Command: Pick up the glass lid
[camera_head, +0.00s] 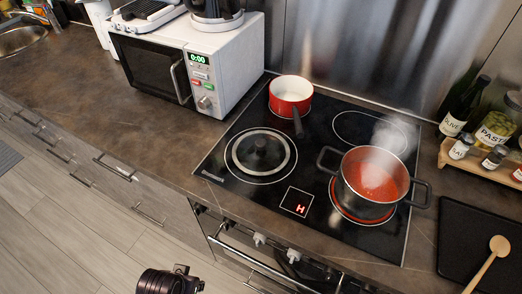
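The glass lid (261,152) lies flat on the front left burner of the black cooktop (225,178). A dark part of my arm (170,282), apparently the left one, shows at the bottom edge, in front of the counter and well apart from the lid. Its fingers cannot be made out, so I cannot tell whether that gripper is open or shut. My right gripper is not in view.
A steaming pot of red sauce (372,182) stands on the front right burner, close to the lid's right. A red saucepan (290,95) stands behind the lid, its handle pointing forward. A white microwave (195,62) is at the back left. The left counter (75,85) is clear.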

